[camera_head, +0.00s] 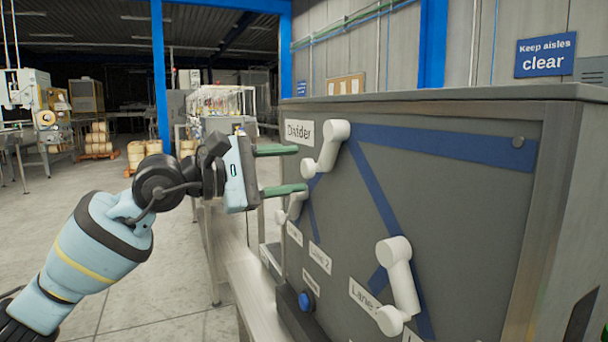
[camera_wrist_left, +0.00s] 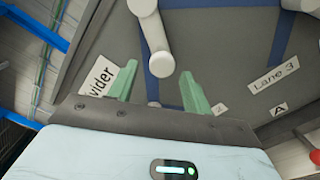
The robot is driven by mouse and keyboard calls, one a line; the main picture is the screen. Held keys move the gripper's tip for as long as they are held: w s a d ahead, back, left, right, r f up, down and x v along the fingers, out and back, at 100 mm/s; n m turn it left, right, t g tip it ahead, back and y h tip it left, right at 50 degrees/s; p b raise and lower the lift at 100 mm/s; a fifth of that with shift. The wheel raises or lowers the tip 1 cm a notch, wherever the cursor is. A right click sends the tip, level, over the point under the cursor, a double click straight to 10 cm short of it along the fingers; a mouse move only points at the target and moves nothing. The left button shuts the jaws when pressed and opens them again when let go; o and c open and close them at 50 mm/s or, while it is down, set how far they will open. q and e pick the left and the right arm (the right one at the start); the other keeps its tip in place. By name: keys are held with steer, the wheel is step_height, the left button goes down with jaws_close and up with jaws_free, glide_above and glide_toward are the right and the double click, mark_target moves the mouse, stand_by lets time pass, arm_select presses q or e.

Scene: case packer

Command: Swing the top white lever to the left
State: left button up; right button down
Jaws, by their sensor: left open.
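The top white lever (camera_head: 326,150) is on the grey panel beside the "Divider" label. It slants from a round end at upper right to a knob at lower left. My left gripper (camera_head: 301,168) is open, with its green fingers pointing at the panel and the lever's lower knob near the fingertips. In the left wrist view, the lever (camera_wrist_left: 154,35) reaches down to the gap between the fingertips (camera_wrist_left: 159,68) of that gripper. I cannot tell whether they touch it.
A second white lever (camera_head: 397,280) is lower right on the panel; another (camera_head: 290,207) sits below my left fingers, partly hidden. Blue stripes cross the panel (camera_head: 460,220). A blue button (camera_head: 305,301) is low at left. Open floor (camera_head: 130,240) lies left of the machine.

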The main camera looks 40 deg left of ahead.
arm_select(q)
steer(key=v, duration=0.2)
steer(key=shift+s+a+f+b, duration=0.2)
steer(key=shift+b, duration=0.2)
steer(key=shift+s+a+r+b, duration=0.2)
steer(key=shift+s+a+b, duration=0.1)
steer(key=shift+s, duration=0.35)
arm_select(e)
steer(key=shift+x, duration=0.8)
steer(key=shift+s+d+f, duration=0.1)
steer(key=shift+s+d, duration=0.05)
steer(key=shift+s, duration=0.2)
arm_select(q)
steer(key=shift+d+f, duration=0.1)
arm_select(e)
steer(key=shift+w, duration=0.1)
